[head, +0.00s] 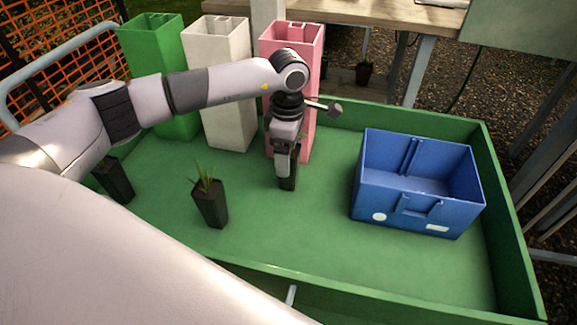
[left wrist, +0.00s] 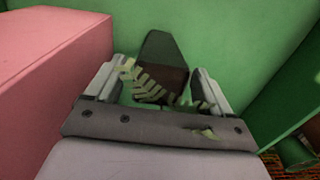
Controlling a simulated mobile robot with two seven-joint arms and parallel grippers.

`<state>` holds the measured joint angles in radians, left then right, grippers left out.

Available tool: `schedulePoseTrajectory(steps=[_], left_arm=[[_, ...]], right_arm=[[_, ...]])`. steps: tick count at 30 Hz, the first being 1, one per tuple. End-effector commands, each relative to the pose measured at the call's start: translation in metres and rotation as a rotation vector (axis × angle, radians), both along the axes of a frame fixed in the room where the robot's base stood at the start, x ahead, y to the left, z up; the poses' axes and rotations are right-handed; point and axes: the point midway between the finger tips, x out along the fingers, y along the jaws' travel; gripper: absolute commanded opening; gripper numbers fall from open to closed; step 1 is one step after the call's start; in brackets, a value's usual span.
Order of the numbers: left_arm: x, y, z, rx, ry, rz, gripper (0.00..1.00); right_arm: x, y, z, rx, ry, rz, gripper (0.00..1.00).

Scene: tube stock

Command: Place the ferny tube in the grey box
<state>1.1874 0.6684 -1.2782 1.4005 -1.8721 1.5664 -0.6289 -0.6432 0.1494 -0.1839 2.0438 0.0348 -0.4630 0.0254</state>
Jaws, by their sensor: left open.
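The ferny tube, a dark pot with a pale green frond, shows in the left wrist view (left wrist: 163,50), with its frond across the gap between my fingers. In the head view its dark lower part (head: 288,181) stands on the green tray floor in front of the pink bin. My left gripper (head: 284,160) points down over it, open, with a finger on either side in the left wrist view (left wrist: 165,90). I cannot tell whether the fingers touch it. No grey box shows; a blue box (head: 377,203) stands to the right. My right gripper is out of view.
The green tray (head: 320,250) has raised walls. A grassy dark tube (head: 211,206) stands left of the gripper, and another dark tube (head: 116,182) is partly behind my arm. Green (head: 155,50), white (head: 218,60) and pink (head: 305,55) tall bins stand along the back. The front floor is clear.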

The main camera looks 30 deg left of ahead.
Motion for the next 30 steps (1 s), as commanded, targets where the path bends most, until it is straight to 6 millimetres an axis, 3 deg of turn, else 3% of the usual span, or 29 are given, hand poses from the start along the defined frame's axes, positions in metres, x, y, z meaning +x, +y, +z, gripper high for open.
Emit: schedulePoseTrajectory(steps=[3,10,15,18,26,30], left_arm=[[0.000,0.000,-0.017,0.000,0.000,0.000,0.82],[0.000,0.000,-0.018,0.000,-0.001,0.000,0.82],[0.000,0.000,-0.018,0.000,-0.001,0.000,0.27],[0.001,0.000,-0.018,0.000,-0.002,0.000,0.16],[0.001,0.000,-0.015,0.000,-0.002,0.000,0.16],[0.001,0.000,-0.004,0.000,-0.003,0.000,0.16]], right_arm=[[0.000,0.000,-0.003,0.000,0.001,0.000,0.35],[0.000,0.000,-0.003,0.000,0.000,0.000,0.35],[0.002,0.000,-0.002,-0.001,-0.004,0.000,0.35],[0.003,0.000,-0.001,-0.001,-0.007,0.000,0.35],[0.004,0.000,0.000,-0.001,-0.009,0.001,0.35],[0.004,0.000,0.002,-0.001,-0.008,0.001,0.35]])
